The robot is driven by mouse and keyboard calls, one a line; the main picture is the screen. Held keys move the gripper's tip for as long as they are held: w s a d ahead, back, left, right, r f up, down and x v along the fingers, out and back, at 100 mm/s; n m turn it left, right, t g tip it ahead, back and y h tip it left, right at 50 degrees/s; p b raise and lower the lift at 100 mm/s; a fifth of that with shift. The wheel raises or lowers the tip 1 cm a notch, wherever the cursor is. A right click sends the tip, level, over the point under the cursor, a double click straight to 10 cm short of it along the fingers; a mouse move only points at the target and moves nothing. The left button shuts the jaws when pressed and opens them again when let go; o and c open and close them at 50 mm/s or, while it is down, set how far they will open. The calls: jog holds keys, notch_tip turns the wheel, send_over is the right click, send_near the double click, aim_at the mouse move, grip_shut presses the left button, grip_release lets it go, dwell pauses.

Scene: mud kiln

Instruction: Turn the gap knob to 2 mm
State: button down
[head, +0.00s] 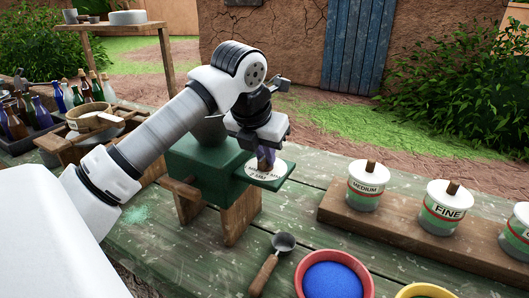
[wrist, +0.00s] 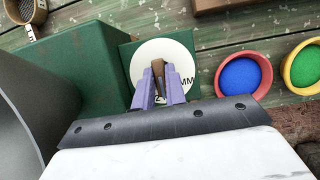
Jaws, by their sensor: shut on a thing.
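The gap knob (wrist: 158,69) is a small brown wooden grip on a round white dial (wrist: 143,52). The dial lies on a green plate (head: 287,178) that juts from the green machine body (head: 200,172). My gripper (wrist: 159,88) is over the dial from above, its purple fingers shut on the knob. In the head view my gripper (head: 265,160) covers most of the knob.
A metal scoop (head: 272,262), a red bowl of blue powder (head: 333,277) and a yellow bowl (head: 422,292) are at the table's front. White jars marked MEDIUM (head: 366,190) and FINE (head: 444,212) stand on a wooden board at right. Bottles (head: 68,97) stand at left.

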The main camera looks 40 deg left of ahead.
jog(key=shift+r, duration=0.1)
jog(key=c, duration=1.4)
grip_release()
jog(key=shift+c, duration=0.2)
jog(key=b+v, duration=0.1)
jog(key=v, duration=1.2)
jog(key=shift+s+r, duration=0.2)
jog(key=shift+r, duration=0.1)
jog(key=shift+d, duration=0.1)
